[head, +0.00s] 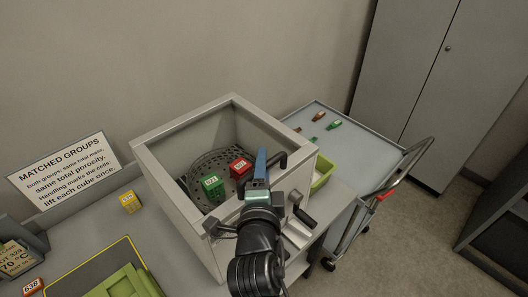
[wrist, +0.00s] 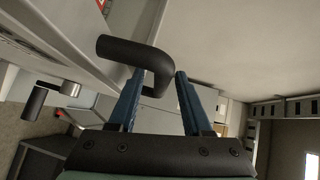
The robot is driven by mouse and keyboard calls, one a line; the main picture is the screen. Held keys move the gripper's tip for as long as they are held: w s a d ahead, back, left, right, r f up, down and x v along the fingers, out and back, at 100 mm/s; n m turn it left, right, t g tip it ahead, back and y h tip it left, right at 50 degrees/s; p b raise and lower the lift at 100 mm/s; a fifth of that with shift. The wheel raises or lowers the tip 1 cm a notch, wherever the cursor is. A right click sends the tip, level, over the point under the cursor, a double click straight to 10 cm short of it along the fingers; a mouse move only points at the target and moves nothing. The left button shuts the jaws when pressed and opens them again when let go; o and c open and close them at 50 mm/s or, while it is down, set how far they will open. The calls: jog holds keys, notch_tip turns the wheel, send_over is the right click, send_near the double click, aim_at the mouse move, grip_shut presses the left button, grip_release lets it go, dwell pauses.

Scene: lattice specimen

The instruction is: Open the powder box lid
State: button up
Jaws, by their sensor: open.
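The powder box (head: 178,198) is a large pale grey box with a thick rim. Its inside shows from above; I cannot tell whether a clear lid covers it. A black bent handle (head: 282,158) stands at the rim's right side near my gripper. My gripper (head: 261,155), with blue fingers, is open over the front right of the box. In the wrist view, the handle (wrist: 120,46) curves from a grey frame and its bent end lies between the open fingers (wrist: 160,76). I cannot tell whether they touch it.
A red cube (head: 239,167) and a green cube (head: 212,186) sit on a perforated round plate inside. A black crank (head: 304,216) juts from the front. A green bin (head: 323,173) and a grey cart (head: 372,150) stand right. A yellow cube (head: 130,202) is left.

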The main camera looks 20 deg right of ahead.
jog(key=shift+p+x, duration=0.3)
jog(key=shift+x, duration=1.15)
grip_shut()
dwell(0.4)
